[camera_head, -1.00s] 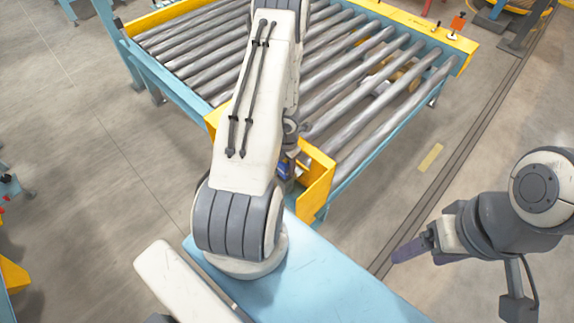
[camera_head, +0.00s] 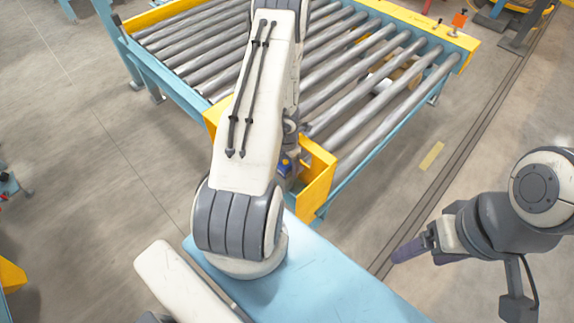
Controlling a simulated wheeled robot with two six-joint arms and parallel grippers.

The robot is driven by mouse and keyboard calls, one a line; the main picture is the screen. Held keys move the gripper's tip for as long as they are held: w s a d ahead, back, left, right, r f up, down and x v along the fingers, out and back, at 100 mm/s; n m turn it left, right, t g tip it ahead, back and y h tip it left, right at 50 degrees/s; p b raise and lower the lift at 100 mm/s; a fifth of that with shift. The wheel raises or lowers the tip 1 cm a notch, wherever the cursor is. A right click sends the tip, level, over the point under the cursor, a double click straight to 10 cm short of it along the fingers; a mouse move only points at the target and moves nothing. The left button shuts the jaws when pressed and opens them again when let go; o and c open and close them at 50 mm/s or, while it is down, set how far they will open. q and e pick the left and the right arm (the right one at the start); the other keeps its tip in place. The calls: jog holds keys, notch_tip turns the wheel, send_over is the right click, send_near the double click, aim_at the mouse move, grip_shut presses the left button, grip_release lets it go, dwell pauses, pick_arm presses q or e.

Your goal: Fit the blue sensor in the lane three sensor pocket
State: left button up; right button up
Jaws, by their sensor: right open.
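A small blue part (camera_head: 285,164) with a yellow spot shows beside my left arm, at the inner side of the yellow end frame (camera_head: 318,183). It looks like the blue sensor, but most of it is hidden. My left gripper (camera_head: 294,159) is close to it, largely covered by my own arm. I cannot tell whether its fingers are shut on the part. The lane three sensor pocket cannot be made out. My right gripper (camera_head: 409,250) is open and empty at the lower right, over the floor, well apart from the conveyor.
A roller conveyor (camera_head: 345,92) with blue side rails and yellow ends fills the upper middle. A brown and white object (camera_head: 382,82) shows between its rollers. A light blue surface (camera_head: 325,285) lies at the bottom. The floor on the right is mostly clear.

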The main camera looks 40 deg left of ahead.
pick_arm(q)
jog(key=shift+r, duration=0.1)
notch_tip(320, 180, up, 10)
jog(key=p, duration=1)
jog(key=shift+r, duration=0.2)
jog(key=shift+s+d+f, duration=0.1)
